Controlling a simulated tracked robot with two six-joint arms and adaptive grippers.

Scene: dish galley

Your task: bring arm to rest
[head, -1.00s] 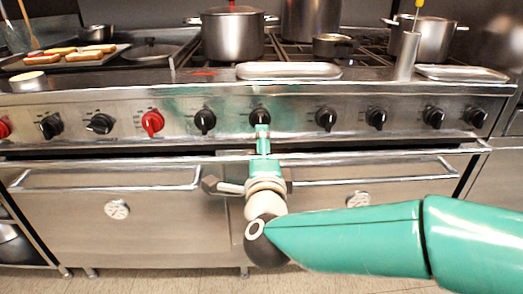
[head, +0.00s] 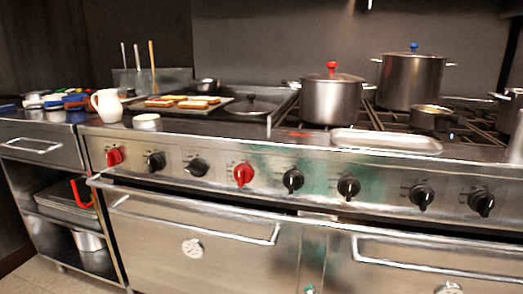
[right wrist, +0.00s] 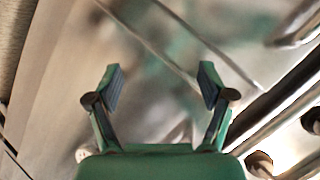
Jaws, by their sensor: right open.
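My right gripper (right wrist: 160,85) shows in the right wrist view with its two dark-padded fingers wide apart and nothing between them. Behind the fingers is a blurred, shiny steel surface; I cannot tell how far off it is. In the head view the right arm is almost wholly out of the picture; only a small green spot shows at the bottom edge, and I cannot tell which part it is. My left gripper is in no view.
A steel range with a row of knobs and oven doors (head: 196,246) fills the head view. Pots with a red-knobbed lid (head: 331,102) and a blue-knobbed lid (head: 410,82), and a steel tray (head: 386,141), stand on top. A white jug (head: 107,105) is at the left.

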